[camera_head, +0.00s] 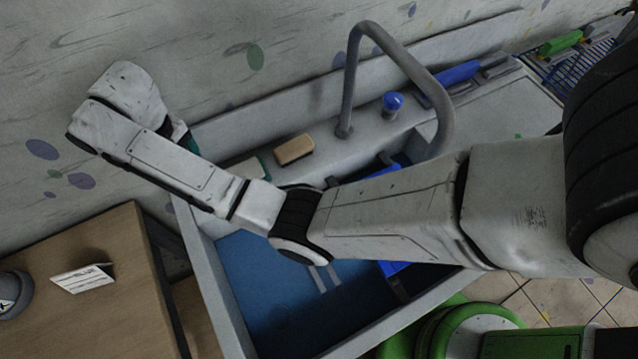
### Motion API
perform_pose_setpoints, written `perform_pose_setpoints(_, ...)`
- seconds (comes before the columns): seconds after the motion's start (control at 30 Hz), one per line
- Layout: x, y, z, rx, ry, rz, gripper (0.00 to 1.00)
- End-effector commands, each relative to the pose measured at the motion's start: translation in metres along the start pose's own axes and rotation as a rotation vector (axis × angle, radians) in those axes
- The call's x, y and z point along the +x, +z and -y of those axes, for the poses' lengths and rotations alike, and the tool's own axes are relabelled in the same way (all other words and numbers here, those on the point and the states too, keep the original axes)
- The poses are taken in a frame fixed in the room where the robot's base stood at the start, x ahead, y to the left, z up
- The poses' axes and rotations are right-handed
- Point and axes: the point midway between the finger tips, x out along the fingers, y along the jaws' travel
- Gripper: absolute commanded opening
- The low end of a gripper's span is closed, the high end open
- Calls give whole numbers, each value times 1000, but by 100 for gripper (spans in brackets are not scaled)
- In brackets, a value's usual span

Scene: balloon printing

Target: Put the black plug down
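I cannot make out the black plug in the head view. My arm reaches from the right across the sink (262,285), and its wrist (122,90) is over the sink's back left corner, near the wall. The fingers of my gripper are hidden behind the wrist, so I cannot see whether they hold anything. A dark teal patch (190,146) shows just beside the wrist, too small to identify.
A grey tap (352,80) arches over the sink, with a blue knob (392,103) beside it. A tan block (294,150) lies on the back ledge. A wooden table (95,320) at left holds a white card (82,279) and a grey round object (12,293).

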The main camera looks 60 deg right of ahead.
Motion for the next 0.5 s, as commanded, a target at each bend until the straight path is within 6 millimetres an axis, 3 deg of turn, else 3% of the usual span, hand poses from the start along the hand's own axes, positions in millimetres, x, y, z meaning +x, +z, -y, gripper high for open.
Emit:
perform_pose_setpoints(0.17, 45, 56, -18, 8, 0, -5, 76)
perform_pose_setpoints(0.3, 75, 117, -35, 15, 2, -22, 76)
perform_pose_setpoints(0.5, 96, 209, -56, 23, 10, -46, 76)
